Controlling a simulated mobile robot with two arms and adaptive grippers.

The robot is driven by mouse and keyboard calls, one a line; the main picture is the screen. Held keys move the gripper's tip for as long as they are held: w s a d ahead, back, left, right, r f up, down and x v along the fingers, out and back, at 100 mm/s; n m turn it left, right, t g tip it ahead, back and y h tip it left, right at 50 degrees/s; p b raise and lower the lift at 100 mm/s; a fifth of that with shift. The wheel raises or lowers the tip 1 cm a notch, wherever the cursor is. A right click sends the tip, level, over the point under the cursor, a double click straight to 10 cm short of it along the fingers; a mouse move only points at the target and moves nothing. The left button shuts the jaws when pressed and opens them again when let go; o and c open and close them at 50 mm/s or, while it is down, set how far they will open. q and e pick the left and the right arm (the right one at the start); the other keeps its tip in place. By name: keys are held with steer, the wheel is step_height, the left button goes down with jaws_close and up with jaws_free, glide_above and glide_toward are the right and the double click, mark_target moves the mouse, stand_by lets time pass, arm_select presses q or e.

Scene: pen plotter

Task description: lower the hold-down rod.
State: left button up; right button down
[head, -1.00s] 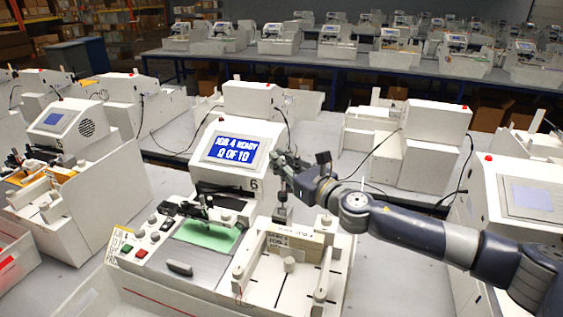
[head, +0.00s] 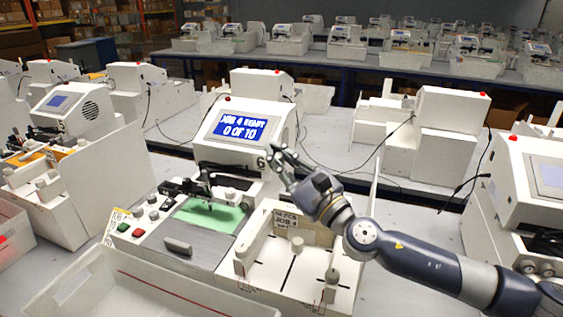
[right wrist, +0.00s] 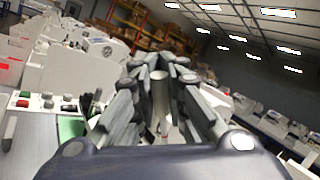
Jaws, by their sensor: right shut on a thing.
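The pen plotter (head: 243,155) is white, with a blue screen reading "JOB 4 READY, 0 OF 10". My right gripper (head: 282,158) is beside its right front, above the back of the card tray (head: 262,262). In the right wrist view, the fingers (right wrist: 158,84) are closed around an upright grey cylinder, which looks like the hold-down rod (right wrist: 160,100). The rod's lower end is hidden there, and my gripper and wrist cover it in the head view. A dark pen carriage (head: 208,186) stands over a green card (head: 212,214). My left gripper is not in view.
Red and green buttons (head: 131,230) line the plotter's left front. A white bin (head: 90,290) stands in front. Other plotters stand left and right (head: 530,185), with more on a blue-framed table behind.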

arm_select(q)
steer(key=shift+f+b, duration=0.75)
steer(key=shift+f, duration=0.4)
arm_select(e)
steer(key=shift+s+a+f+n+y, duration=0.2)
steer(key=shift+s+f+n+y, duration=0.3)
steer(key=shift+s+f+n, duration=0.1)
steer(key=c, duration=1.6)
jaws_free()
steer(key=shift+d, duration=0.15)
steer(key=shift+c, duration=0.2)
steer(key=shift+s+d+r, duration=0.1)
steer(key=shift+d+r, duration=0.05)
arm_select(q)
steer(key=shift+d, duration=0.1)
